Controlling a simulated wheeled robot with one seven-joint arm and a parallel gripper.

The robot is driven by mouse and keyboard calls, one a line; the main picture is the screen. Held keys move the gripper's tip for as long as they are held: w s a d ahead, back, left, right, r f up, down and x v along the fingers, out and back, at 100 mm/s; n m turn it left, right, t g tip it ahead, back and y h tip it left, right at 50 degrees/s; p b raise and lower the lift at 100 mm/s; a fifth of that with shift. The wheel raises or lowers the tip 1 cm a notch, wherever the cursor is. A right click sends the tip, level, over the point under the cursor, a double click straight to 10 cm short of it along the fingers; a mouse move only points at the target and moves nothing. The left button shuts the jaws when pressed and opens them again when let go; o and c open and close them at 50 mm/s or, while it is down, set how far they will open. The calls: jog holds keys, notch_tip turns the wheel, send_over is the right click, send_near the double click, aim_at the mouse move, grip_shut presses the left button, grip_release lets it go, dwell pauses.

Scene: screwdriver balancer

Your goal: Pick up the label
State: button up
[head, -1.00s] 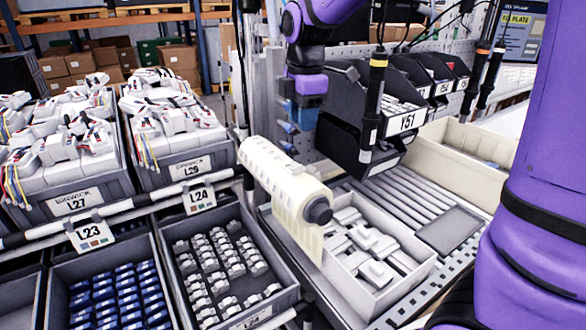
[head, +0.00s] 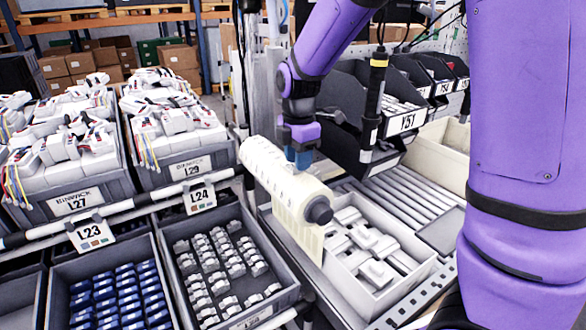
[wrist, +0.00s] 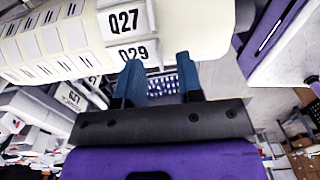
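A roll of cream label paper (head: 277,180) sits on a holder with a dark round end knob, in the middle of the head view. A strip of its paper hangs down at the front. In the wrist view the roll fills the top, with white labels printed Q27 (wrist: 124,20) and Q29 (wrist: 132,52). My gripper (head: 302,160) is over the far side of the roll, pointing down. In the wrist view its two blue fingers (wrist: 160,78) stand apart with nothing held between them, just below the Q29 label. Whether a finger touches the paper cannot be told.
A white box of grey parts (head: 375,255) stands right of the roll, beside a roller conveyor (head: 400,205). Bins of small parts (head: 225,265) lie at the left.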

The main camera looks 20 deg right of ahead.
jog(key=shift+f, duration=0.95)
grip_shut()
jog(key=shift+r, duration=0.1)
jog(key=shift+r, duration=0.5)
jog(key=shift+s+a+r, duration=0.25)
jog(key=shift+r, duration=0.4)
jog(key=shift+s+a+r, duration=0.2)
jog(key=shift+s+r, duration=0.05)
jog(key=shift+r, duration=0.35)
jog(key=s+a+r, duration=0.1)
jog(key=s+a, duration=0.7)
jog(key=s, duration=0.3)
jog(key=shift+s+a+r, duration=0.15)
jog(key=shift+s+a, duration=0.25)
